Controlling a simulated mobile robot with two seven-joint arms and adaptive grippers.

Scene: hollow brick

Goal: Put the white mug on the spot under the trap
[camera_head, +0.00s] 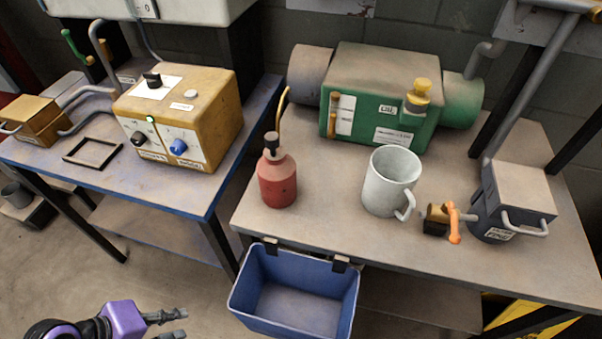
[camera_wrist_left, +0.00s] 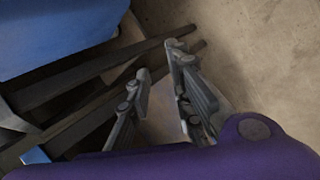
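The white mug (camera_head: 387,184) stands upright on the right-hand table, its handle toward the front right. My left gripper (camera_head: 180,324) is at the bottom left of the head view, over the floor, below table height and far from the mug. Its two fingers are apart with nothing between them, as the left wrist view (camera_wrist_left: 160,60) also shows. I cannot tell which fitting is the trap. A dark square frame (camera_head: 93,153) lies on the left-hand table; I cannot tell whether it marks the spot. My right gripper is not in view.
A red bottle (camera_head: 277,182) with a thin spout stands left of the mug. A green machine (camera_head: 378,100) is behind it. A blue bin (camera_head: 297,295) hangs at the front. A yellow control box (camera_head: 180,117) stands on the left table.

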